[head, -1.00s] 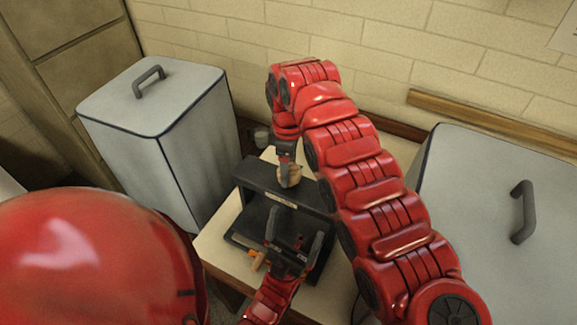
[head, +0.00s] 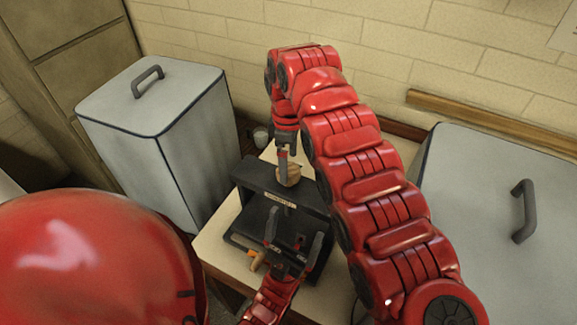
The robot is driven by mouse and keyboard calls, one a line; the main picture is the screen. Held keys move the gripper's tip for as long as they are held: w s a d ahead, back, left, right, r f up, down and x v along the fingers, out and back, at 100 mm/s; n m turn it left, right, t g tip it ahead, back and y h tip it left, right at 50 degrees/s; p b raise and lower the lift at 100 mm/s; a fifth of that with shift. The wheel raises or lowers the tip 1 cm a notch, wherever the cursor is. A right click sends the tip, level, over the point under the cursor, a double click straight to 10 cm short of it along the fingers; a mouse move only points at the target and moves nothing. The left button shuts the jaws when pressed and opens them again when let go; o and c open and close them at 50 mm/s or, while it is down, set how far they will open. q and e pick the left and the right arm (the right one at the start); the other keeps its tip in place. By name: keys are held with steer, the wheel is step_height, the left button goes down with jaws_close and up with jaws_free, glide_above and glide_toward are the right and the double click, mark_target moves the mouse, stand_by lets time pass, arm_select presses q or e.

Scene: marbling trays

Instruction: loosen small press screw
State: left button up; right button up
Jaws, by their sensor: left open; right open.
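The small press (head: 258,182) is a dark, box-like frame on a pale table. Its screw has a light wooden knob (head: 289,174) on top of the press. My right gripper (head: 284,165) points down from above at the knob, its fingers open; whether they touch the knob I cannot tell. My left gripper (head: 294,243) is open and empty-looking in front of the press, its fingers pointing up toward it. An orange-brown piece (head: 257,261) shows at the press's lower front, partly hidden by my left gripper.
A grey lidded bin (head: 150,100) stands left of the table (head: 215,250), and another (head: 480,190) stands at the right. A small cup-like item (head: 261,135) is behind the press. A brick wall with a wooden rail (head: 490,122) closes the back.

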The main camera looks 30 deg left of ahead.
mark_target(289, 168)
step_height(289, 168, up, 4)
steer(key=shift+s+a+f+p, duration=0.1)
steer(key=shift+f+p, duration=0.05)
steer(key=shift+p, duration=0.6)
step_height(289, 168, up, 12)
steer(key=p, duration=1.1)
steer(key=shift+f, duration=0.25)
